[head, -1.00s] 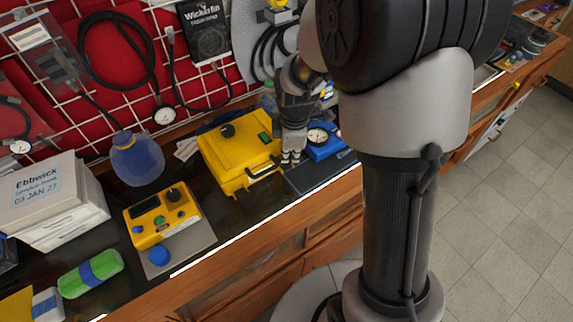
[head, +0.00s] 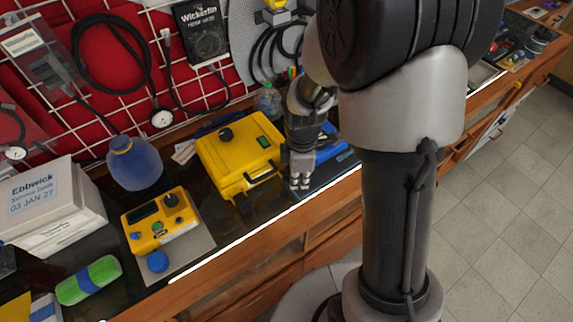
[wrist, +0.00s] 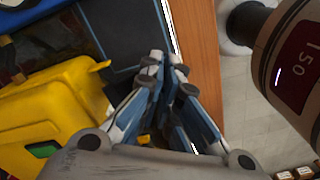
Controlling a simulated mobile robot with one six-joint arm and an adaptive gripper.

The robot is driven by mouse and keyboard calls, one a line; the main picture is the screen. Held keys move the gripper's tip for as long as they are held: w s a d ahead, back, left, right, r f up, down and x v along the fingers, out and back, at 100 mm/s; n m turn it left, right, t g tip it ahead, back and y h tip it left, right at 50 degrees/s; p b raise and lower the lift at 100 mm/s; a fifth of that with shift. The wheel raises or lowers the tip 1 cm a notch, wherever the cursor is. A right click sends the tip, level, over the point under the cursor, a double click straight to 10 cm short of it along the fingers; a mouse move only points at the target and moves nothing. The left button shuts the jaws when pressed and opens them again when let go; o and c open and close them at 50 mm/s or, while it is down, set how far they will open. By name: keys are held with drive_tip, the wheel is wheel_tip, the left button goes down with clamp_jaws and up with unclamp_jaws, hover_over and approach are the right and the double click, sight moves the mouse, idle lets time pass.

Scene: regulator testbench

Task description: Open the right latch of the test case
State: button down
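The yellow test case (head: 226,152) stands closed on the dark bench top, with a black handle (head: 262,174) on its front. In the wrist view the case (wrist: 45,100) fills the left side. My gripper (head: 299,186) points down just right of the case's front right corner, near the bench edge, apart from the case as far as I can see. In the wrist view its fingertips (wrist: 165,66) are close together, with nothing seen between them. The right latch cannot be made out clearly.
A blue item (head: 335,152) lies behind and right of my gripper. A yellow control box (head: 160,219) and a blue round bottle (head: 135,165) stand left of the case. The wooden front edge (head: 335,193) of the bench runs close by my gripper.

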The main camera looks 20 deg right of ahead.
drive_tip(key=shift+w+r+p, duration=0.2)
drive_tip(key=shift+r+p, duration=0.3)
drive_tip(key=shift+r, duration=0.25)
wheel_tip(320, 180, up, 6)
drive_tip(key=p, duration=0.5)
drive_tip(key=shift+r, duration=0.2)
drive_tip(key=shift+s+r, duration=0.1)
drive_tip(key=s+a+r+m+t+b, duration=0.1)
drive_tip(key=s+r+m+t, duration=0.3)
drive_tip(key=s+r+m, duration=1.1)
wheel_tip(320, 180, up, 4)
drive_tip(key=shift+s+a+r+m+t, duration=0.2)
drive_tip(key=shift+s+a+m+t, duration=0.1)
drive_tip(key=shift+s+t, duration=0.15)
